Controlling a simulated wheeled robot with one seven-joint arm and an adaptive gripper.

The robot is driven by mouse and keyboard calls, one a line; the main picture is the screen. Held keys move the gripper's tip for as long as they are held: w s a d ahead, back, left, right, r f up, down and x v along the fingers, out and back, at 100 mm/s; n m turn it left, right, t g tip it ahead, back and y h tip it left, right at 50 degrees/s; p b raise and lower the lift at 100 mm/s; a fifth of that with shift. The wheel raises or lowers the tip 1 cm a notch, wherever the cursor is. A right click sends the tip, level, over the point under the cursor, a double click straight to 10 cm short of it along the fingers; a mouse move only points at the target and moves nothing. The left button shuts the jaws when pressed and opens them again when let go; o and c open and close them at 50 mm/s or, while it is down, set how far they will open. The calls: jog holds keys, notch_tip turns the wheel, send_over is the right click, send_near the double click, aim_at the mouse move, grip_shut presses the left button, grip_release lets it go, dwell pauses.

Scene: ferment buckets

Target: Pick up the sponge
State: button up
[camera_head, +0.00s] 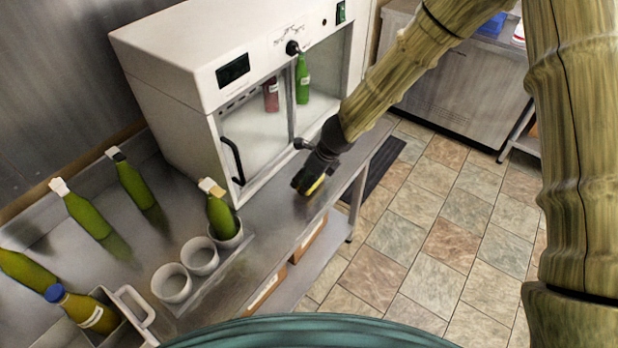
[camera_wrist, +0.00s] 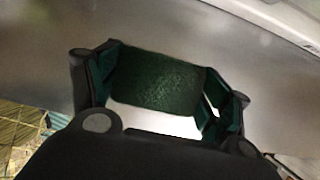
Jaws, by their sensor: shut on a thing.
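The sponge (camera_wrist: 158,80) shows in the wrist view as a dark green rough block with a pale strip along its lower edge. My gripper (camera_wrist: 162,98) is shut on it, with a finger at its left and another at its right. In the head view my gripper (camera_head: 307,183) is over the front part of the steel counter, in front of the white cabinet. A yellow bit of the sponge (camera_head: 316,185) shows at the fingertips; the rest is hidden. I cannot tell whether the sponge touches the counter.
The white glass-fronted cabinet (camera_head: 180,70) stands close behind my gripper, with bottles inside. Left on the steel counter (camera_head: 262,262) are a rack of white cups (camera_head: 203,256) holding a green bottle (camera_head: 220,215), and several other bottles. The counter's front edge is close to the right.

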notch_tip(320, 180, up, 2)
jog(key=shift+p, duration=0.5)
jog(key=shift+s+f+b, duration=0.15)
jog(key=shift+b, duration=0.15)
jog(key=s+b, duration=0.2)
jog(key=b, duration=0.1)
jog(key=shift+s, duration=0.3)
jog(key=s+r+b, duration=0.1)
jog(key=s+b, duration=0.6)
jog(key=s, duration=0.6)
jog(key=shift+d+r, duration=0.4)
